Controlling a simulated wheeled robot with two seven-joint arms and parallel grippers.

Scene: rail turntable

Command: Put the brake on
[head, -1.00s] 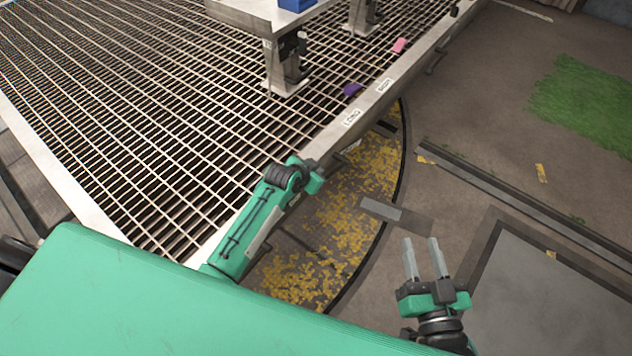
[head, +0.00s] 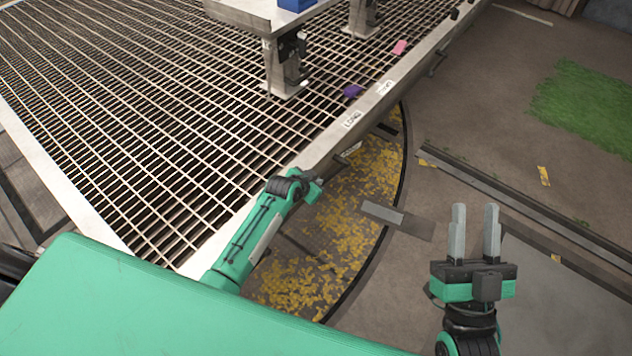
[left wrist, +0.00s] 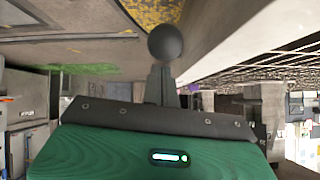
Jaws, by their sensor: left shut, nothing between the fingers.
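A dark round knob (left wrist: 165,43) shows in the left wrist view, straight beyond my left fingertips. I cannot tell whether the fingers touch it, and its mounting is hidden. My left gripper (left wrist: 160,74) is shut, with nothing visible between its fingers. In the head view my left arm reaches to the edge beam of the grated deck (head: 325,140), and its gripper is hidden behind the arm. No part in the head view is clearly a brake. My right gripper (head: 475,212) is open and empty over the floor at the lower right, its fingers pointing up in the picture.
The deck's edge beam carries white labels (head: 353,119). A purple piece (head: 352,90) and a pink piece (head: 400,47) lie by it. A metal post (head: 285,65) stands on the grating. Yellow leaves (head: 345,225) cover the curved pit. A rail (head: 520,205) crosses the floor.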

